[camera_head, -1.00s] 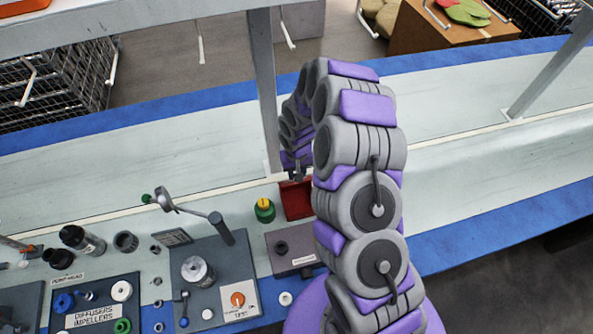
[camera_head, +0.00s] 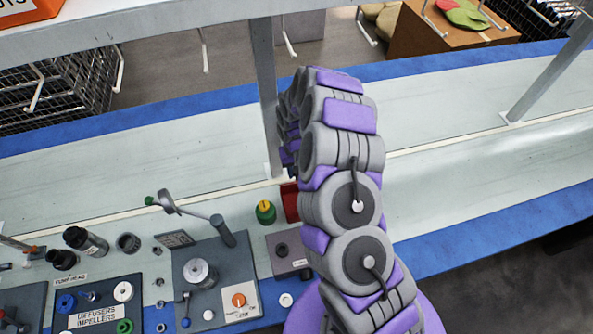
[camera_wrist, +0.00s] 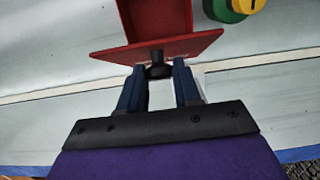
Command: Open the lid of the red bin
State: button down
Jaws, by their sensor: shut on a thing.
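The red bin (camera_wrist: 158,15) is at the top of the wrist view, and part of its inside shows. Its flat red lid (camera_wrist: 185,46) lies across the bin's near side in that view, with a black knob (camera_wrist: 158,70) on it. My gripper (camera_wrist: 160,74) has its two blue-grey fingers on either side of the knob and is shut on it. In the head view, only a strip of the red bin (camera_head: 290,203) shows left of my arm. The gripper and lid are hidden there behind the arm.
A green and yellow round part (camera_head: 265,212) stands just left of the bin. A grey plate with a black fitting (camera_head: 281,250) lies in front. A lever fixture (camera_head: 215,272) and pump parts fill the bench's left.

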jog(key=shift+w, duration=0.1)
jog(key=c, duration=0.8)
grip_release()
jog(key=r, duration=0.4)
jog(key=w+r+p, duration=0.1)
jog(key=r, duration=0.6)
jog(key=shift+w+a+r+p, duration=0.25)
jog(key=shift+w+r+p, duration=0.05)
jog(key=shift+r+p, duration=0.1)
